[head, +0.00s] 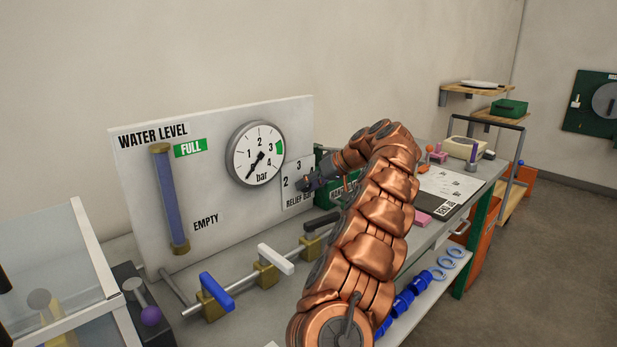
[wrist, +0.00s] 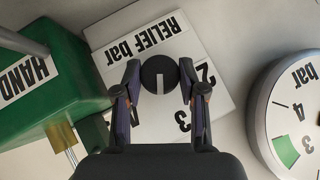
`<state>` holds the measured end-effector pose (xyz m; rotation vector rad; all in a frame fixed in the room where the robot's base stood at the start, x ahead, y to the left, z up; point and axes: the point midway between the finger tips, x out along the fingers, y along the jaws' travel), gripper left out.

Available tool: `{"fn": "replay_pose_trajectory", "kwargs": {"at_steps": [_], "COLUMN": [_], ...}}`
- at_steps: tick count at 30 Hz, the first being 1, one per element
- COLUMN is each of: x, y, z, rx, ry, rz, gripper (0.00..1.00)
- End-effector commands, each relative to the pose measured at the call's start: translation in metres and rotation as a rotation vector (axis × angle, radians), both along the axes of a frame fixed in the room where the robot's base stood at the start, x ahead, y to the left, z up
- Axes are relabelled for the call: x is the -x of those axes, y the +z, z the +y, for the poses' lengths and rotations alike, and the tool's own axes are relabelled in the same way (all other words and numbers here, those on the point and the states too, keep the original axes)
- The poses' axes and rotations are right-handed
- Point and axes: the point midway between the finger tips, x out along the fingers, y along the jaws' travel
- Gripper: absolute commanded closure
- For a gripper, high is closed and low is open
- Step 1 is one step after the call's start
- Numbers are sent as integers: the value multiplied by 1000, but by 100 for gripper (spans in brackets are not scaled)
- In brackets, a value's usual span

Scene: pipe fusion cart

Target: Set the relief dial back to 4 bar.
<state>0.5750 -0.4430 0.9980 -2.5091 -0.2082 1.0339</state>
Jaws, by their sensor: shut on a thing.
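The relief dial is a round black knob (wrist: 160,72) with a white pointer line, on a white plate (wrist: 112,58) marked "RELIEF bar". In the wrist view the plate appears upside down and tilted. The pointer line runs straight down in that picture, slightly left of the 3. My gripper (wrist: 161,88) is shut on the knob, one finger on each side. In the head view my gripper (head: 306,184) is at the plate (head: 290,199), and the knob is mostly covered.
A pressure gauge (head: 255,153) sits left of the plate, its needle pointing low left. A green box (wrist: 45,95) stands close beside the plate. Valves with blue (head: 217,291), white (head: 276,258) and black (head: 322,222) handles line the pipe below. A water level tube (head: 170,198) is further left.

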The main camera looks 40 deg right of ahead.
Motion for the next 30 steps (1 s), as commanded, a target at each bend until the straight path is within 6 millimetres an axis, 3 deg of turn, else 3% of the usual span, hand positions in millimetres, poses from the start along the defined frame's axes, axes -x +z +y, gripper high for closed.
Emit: {"fn": "replay_pose_trajectory", "kwargs": {"at_steps": [25,26,30], "x": [-1,-1,0], "y": [1,1,1], "z": [-1,-1,-1], "rx": [-87,-86,-87], "ry": [-1,-1,-1], "rz": [-6,-6,-5], "gripper": [94,56,42]}}
